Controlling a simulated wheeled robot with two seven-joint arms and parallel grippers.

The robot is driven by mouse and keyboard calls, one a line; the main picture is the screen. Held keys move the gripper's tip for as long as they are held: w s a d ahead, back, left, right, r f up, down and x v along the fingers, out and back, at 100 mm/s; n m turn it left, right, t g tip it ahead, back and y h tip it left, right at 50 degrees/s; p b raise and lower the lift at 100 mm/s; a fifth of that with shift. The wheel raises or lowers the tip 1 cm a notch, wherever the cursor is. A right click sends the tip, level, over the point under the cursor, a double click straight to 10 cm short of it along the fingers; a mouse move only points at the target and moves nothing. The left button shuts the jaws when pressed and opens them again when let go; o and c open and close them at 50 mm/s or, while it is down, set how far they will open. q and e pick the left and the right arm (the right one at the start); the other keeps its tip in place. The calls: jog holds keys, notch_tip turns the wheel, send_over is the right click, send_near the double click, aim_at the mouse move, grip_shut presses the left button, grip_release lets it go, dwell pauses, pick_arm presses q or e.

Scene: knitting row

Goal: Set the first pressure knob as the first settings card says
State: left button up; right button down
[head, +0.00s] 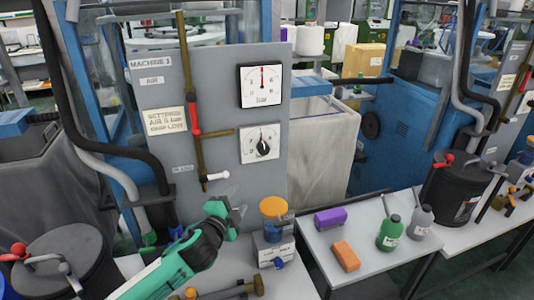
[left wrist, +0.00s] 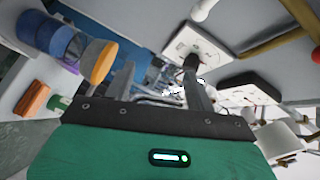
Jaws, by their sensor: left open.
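The settings card (head: 165,120) on the grey panel of machine 1 is cream; it reads "SETTINGS", "AIR 5 bar" and a lower line that I cannot read surely. The pressure knob (head: 263,147) is black on a white square dial plate, its mark pointing about straight up. Above it, the bar gauge (head: 261,79) has a red needle about upright. My left gripper (head: 238,200) is open and empty, below and left of the knob, apart from it. In the left wrist view the knob plate (left wrist: 180,43) shows beyond a gripper finger. My right gripper is not in view.
A brass pipe with a red valve handle (head: 193,118) and a white-ended lever (head: 217,176) stands out left of the dials. The bench at right holds a purple block (head: 330,218), an orange block (head: 345,256) and bottles.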

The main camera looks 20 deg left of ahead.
aim_at(263, 151)
pick_arm(q)
notch_tip(263, 151, up, 7)
jog(key=w+m+t+h, duration=0.1)
jog(key=w+m+h, duration=0.1)
jog(key=m, duration=0.2)
jog(key=w+d, duration=0.1)
jog(key=w, duration=0.3)
jog(key=w+d+p, duration=0.1)
jog(key=w, duration=0.4)
jog(key=w+d+r+p, duration=0.1)
jog(key=w, duration=0.3)
jog(key=shift+w+d, duration=0.2)
jog(key=shift+d, duration=0.05)
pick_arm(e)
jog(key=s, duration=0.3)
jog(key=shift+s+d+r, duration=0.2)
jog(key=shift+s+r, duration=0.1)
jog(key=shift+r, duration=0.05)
pick_arm(q)
jog(key=c, duration=1)
jog(key=shift+o, duration=0.2)
jog(key=shift+p, duration=0.3)
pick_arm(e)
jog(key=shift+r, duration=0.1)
